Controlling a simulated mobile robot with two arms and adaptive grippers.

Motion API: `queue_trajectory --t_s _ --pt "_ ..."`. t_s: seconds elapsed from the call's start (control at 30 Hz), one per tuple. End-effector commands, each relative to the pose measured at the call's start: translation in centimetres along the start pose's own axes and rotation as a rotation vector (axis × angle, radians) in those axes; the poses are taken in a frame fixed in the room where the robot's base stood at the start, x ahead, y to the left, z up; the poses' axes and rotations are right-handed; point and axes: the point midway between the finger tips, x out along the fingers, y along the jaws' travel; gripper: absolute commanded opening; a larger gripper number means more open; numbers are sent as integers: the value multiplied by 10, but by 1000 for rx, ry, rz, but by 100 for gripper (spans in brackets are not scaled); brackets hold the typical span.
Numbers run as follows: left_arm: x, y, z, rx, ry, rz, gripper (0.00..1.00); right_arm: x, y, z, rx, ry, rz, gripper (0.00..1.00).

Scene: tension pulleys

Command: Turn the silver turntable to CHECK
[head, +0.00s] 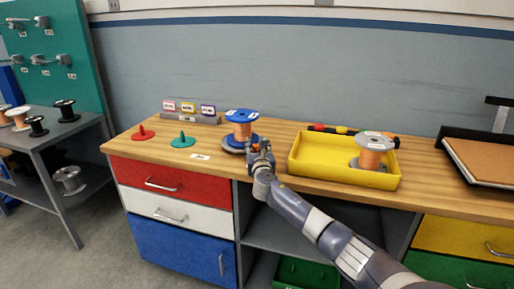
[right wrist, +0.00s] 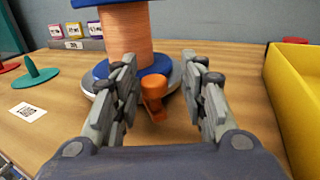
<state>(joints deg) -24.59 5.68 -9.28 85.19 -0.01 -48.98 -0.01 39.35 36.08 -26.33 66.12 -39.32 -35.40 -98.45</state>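The silver turntable (right wrist: 90,92) shows as a round grey rim under a spool with blue flanges (right wrist: 130,40) wound with copper-coloured wire. In the head view this blue spool (head: 241,128) stands upright at the middle of the bench. An orange tab (right wrist: 154,88) sticks out at the turntable's near side. My right gripper (right wrist: 161,68) is open, with one finger on each side of the tab and visible space between. In the head view the right gripper (head: 260,147) is at the turntable's right front, hiding part of it. My left gripper is not in view.
A yellow tray (head: 340,178) holding a grey-flanged spool (head: 373,150) is to the right. Red (head: 142,133) and green (head: 183,140) pegged discs and a white label (head: 200,157) are to the left. Three small cards (head: 188,108) stand behind; their text is too small to read.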

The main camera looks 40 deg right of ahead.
Motion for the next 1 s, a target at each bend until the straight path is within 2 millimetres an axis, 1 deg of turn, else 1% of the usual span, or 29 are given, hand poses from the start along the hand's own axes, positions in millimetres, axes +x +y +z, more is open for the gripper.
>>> queue_trajectory --t_s 0.17,0.33,0.47,0.8,1.0 --pt "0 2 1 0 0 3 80 -2 0 1 1 -1 1 39" --pt "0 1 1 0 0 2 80 -15 0 0 0 -2 2 39" --pt "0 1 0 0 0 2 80 -34 0 0 -1 -2 3 39" --pt "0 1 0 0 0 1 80 -89 -1 -1 -1 0 1 39" --pt "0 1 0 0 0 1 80 -112 -1 -1 0 1 0 39"
